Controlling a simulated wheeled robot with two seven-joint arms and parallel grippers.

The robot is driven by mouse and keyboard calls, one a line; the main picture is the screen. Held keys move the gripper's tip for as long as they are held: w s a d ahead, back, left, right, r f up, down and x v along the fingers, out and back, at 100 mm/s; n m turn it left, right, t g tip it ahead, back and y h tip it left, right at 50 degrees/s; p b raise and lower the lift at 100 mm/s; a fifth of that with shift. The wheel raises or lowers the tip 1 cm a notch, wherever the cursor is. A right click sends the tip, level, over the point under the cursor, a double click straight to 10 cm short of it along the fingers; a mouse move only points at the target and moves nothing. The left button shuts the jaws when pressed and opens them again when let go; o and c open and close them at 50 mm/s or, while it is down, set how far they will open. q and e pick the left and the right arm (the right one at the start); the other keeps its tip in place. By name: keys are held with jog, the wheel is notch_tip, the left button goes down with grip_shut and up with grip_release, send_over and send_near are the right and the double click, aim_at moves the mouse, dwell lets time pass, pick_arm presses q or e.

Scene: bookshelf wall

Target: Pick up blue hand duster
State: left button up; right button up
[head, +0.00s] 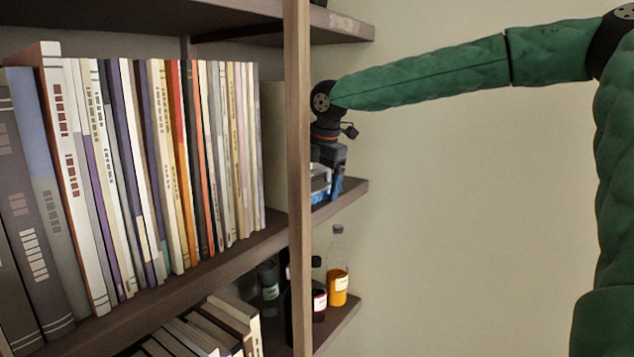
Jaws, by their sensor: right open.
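My right gripper (326,172) reaches in from the right and points down over the middle shelf's right end, just right of the wooden upright. It is open. A small blue thing (320,195), which looks like the blue hand duster, sits low at the gripper's fingers on the shelf. The upright and the gripper hide most of it. I cannot tell whether the fingers touch it or are around it. My left gripper is not in view.
The wooden upright (298,150) stands directly left of the gripper. A row of books (150,165) fills the middle shelf (200,270) on the left. Bottles, one with orange liquid (338,280), stand on the shelf below. The wall at right is bare.

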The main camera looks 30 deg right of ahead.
aim_at(316, 169)
jog(key=shift+w, duration=0.15)
jog(key=c, duration=1.1)
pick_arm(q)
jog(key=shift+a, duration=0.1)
